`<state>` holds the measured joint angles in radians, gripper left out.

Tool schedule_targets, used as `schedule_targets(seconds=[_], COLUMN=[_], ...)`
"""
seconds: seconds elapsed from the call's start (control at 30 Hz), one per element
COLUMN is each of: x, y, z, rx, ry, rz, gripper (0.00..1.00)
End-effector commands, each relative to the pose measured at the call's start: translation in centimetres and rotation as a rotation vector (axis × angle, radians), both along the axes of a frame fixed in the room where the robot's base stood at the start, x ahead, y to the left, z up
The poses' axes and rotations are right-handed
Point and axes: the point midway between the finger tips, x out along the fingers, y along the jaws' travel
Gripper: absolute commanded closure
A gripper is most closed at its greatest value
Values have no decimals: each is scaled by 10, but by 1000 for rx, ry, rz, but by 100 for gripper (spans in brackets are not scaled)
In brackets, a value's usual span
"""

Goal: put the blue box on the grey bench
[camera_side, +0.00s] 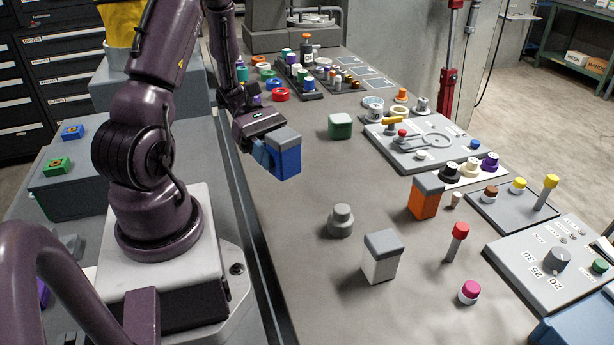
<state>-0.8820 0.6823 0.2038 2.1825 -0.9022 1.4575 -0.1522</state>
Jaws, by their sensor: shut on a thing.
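The blue box (287,163) has a grey top and is held at the end of my gripper (268,148). My gripper is shut on it, reaching in from the left, and hides the box's left side. The box looks upright, over the left part of the grey bench (290,262). I cannot tell for sure whether its underside touches the bench top or hangs just above it.
A green box (340,126) stands behind and right of the blue box. An orange box (425,198), a white box (381,257) and a grey knob-shaped piece (341,221) stand to the right and front. Bare bench lies between them. Panels with knobs line the right side.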

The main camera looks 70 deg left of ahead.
Motion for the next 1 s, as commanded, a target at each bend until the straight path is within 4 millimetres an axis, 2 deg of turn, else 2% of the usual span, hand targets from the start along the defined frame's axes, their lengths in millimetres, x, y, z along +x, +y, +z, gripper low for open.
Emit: schedule_targets(seconds=[0.1,0.33,0.53,0.73,1.0], x=[23,48,57,57,57], y=[14,29,35,35,35], z=[-19,-55,-68,-94,-98], rx=[-3,-2,-1,-1,1], ry=[3,2,2,3,0], rz=[-3,0,0,0,0], gripper=[77,77,77,77,77])
